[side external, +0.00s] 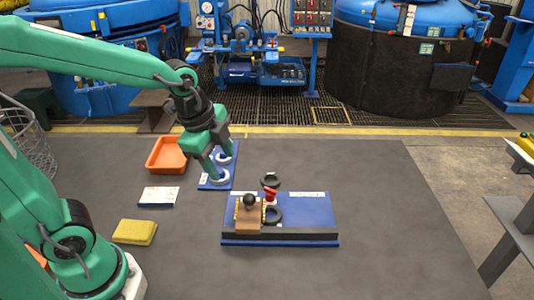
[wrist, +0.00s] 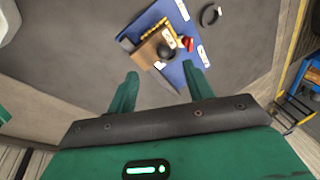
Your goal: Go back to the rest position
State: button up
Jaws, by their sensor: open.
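My gripper (side external: 219,168) is open and empty. In the side view it hangs at the small blue plate (side external: 230,183) with pale rings, its fingertips over or close to them; I cannot tell whether they touch. In the wrist view the two fingers of my gripper (wrist: 160,72) are spread apart with nothing between them. The large blue board (side external: 310,212) lies to the right and nearer the camera. It carries a brown block (side external: 248,222) with a black ball (side external: 249,200) and a red piece (side external: 270,195). The board also shows in the wrist view (wrist: 172,72), beyond the fingertips.
An orange tray (side external: 153,166) stands behind left, with a white card (side external: 158,196) and yellow sponge (side external: 135,231) nearer. A black ring (side external: 270,180) lies behind the board. The grey tabletop (side external: 380,190) is clear at right. Blue machines stand behind the table.

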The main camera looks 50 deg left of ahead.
jog(key=s+a+r+n+t, duration=0.2)
jog(key=s+n, duration=0.6)
jog(key=n, duration=0.5)
jog(key=shift+s+a+r, duration=0.4)
jog(key=shift+a+r, duration=0.15)
jog(key=shift+r, duration=0.85)
